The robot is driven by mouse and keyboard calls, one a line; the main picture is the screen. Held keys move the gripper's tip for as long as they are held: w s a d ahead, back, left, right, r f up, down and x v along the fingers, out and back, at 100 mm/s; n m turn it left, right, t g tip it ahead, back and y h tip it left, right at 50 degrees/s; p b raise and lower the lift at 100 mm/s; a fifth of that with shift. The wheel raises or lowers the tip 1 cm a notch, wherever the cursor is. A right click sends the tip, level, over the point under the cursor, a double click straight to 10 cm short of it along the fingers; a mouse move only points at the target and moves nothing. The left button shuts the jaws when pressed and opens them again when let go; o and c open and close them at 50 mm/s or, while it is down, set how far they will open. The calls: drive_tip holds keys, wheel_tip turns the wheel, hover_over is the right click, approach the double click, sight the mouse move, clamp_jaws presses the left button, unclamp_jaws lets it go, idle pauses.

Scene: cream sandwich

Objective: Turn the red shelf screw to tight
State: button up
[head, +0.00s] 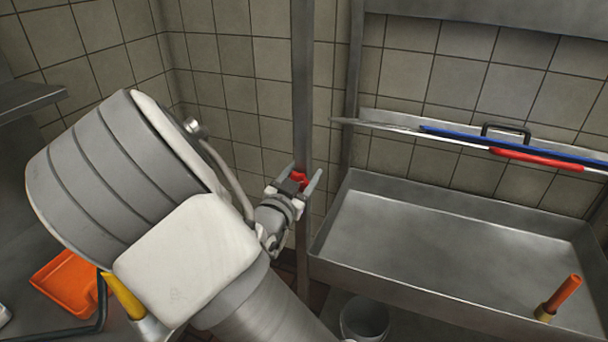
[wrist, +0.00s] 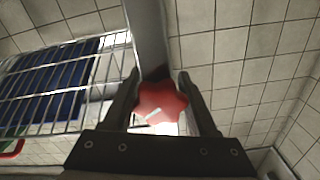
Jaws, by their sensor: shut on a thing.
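The red shelf screw (head: 299,178) is a small star-shaped knob at the upright metal shelf post (head: 302,90). In the wrist view the red screw (wrist: 161,102) sits between my two fingers, with a pale mark on its face. My gripper (head: 300,181) is shut on it, one finger on each side; the wrist view also shows my gripper (wrist: 158,98). The post rises behind the screw in the wrist view (wrist: 147,40). The screw's threaded part is hidden, and I cannot tell how tight it is.
A metal sink basin (head: 440,235) stands right of the post, with an orange-handled thing (head: 561,297) in it. A wire shelf (wrist: 65,85) is left of the post in the wrist view. An orange container (head: 66,283) lies at lower left. A bucket (head: 365,318) stands below.

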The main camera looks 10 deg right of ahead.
drive_tip(key=o, duration=1.4)
drive_tip(key=p+v, duration=0.1)
drive_tip(key=v, duration=1.6)
drive_tip(key=shift+s+a+p, duration=0.15)
drive_tip(key=shift+p, duration=0.25)
